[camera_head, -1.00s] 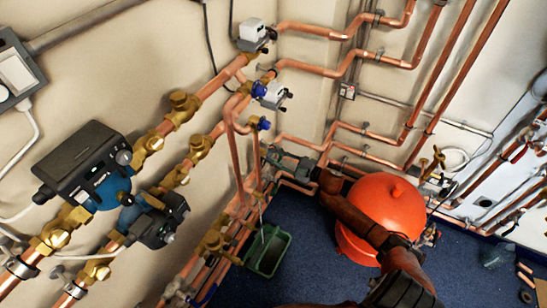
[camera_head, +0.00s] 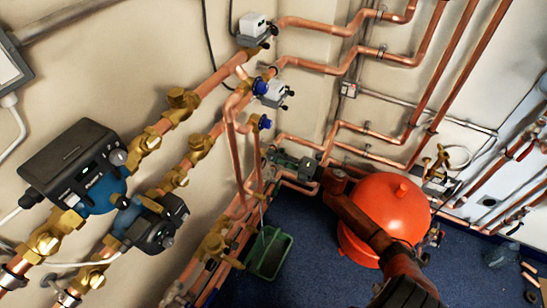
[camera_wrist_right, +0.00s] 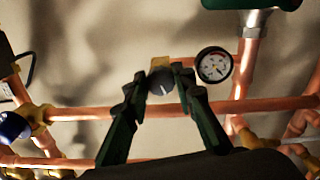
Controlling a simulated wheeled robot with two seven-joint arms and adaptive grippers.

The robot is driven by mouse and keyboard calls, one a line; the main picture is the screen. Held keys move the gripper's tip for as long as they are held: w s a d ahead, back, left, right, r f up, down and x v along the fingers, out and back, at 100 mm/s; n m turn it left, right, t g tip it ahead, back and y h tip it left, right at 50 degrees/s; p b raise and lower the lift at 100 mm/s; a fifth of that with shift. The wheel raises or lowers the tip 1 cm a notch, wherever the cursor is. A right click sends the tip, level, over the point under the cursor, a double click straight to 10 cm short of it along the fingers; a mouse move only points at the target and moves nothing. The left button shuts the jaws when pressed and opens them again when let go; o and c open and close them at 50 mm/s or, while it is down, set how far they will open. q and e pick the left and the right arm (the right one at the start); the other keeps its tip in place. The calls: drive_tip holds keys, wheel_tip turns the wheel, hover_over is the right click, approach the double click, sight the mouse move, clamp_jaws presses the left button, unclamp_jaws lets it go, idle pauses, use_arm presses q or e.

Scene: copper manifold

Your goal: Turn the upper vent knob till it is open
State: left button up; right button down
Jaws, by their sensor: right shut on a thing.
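In the right wrist view a small round grey knob (camera_wrist_right: 161,84) with a pale line on its face sits on a brass fitting (camera_wrist_right: 160,64). The fingertips of my right gripper (camera_wrist_right: 162,86) are on both sides of it and shut on it. In the head view my right gripper (camera_head: 298,164) is among the pipes near the corner, and the knob cannot be made out there. I cannot tell from the frames whether this knob is the upper vent knob, or how far it is turned. My left gripper is not in view.
A pressure gauge (camera_wrist_right: 214,64) is close to the right finger. A copper pipe (camera_wrist_right: 180,109) runs behind the fingers. A red tank (camera_head: 392,208) stands beside my right arm. A green bin (camera_head: 269,252) is on the blue floor. Blue-capped valves (camera_head: 264,122) are up the left wall.

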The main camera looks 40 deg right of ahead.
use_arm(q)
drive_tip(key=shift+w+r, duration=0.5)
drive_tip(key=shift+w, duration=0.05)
use_arm(e)
drive_tip(key=shift+n, duration=0.8)
drive_tip(key=c, duration=1.6)
unclamp_jaws()
drive_tip(key=shift+s, duration=0.1)
drive_tip(key=v, duration=1.2)
drive_tip(key=shift+f, duration=0.15)
